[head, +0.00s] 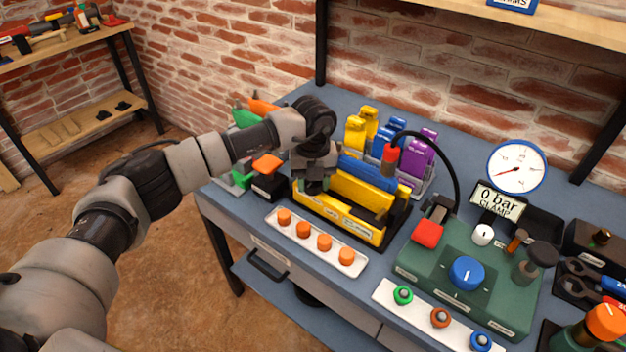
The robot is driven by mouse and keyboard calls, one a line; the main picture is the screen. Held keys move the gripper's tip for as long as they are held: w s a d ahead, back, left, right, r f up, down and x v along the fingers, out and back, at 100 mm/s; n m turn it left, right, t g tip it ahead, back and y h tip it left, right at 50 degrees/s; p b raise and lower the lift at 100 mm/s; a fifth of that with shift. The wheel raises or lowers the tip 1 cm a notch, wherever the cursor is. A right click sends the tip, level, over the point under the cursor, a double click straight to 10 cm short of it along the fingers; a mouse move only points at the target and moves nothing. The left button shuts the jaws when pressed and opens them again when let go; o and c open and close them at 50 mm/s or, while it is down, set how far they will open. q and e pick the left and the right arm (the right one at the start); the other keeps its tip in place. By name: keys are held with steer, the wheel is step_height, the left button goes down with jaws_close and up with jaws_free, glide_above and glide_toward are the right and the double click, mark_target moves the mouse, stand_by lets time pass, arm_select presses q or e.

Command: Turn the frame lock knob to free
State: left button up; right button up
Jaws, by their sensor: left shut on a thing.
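The yellow frame (374,233) stands on the workbench in the middle of the head view, with a blue cylinder (366,174) lying across its back. My left gripper (313,186) points down at the left end of the yellow frame. It is shut on a small part there, which I take to be the frame lock knob. The fingers hide that part almost wholly, so its turn position cannot be read. My right gripper is not in view.
A white strip with orange knobs (303,229) lies in front of the frame. A green control box (420,263) with a blue dial (466,273) stands to the right. A gauge (517,167) stands behind it. Yellow and purple clamps (416,156) stand behind the frame.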

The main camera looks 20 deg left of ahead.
arm_select(q)
steer(key=shift+r+n, duration=0.1)
steer(key=shift+n, duration=0.2)
steer(key=o, duration=0.9)
step_height(320, 180, up, 11)
steer(key=shift+f+b, duration=0.1)
steer(key=shift+b, duration=0.4)
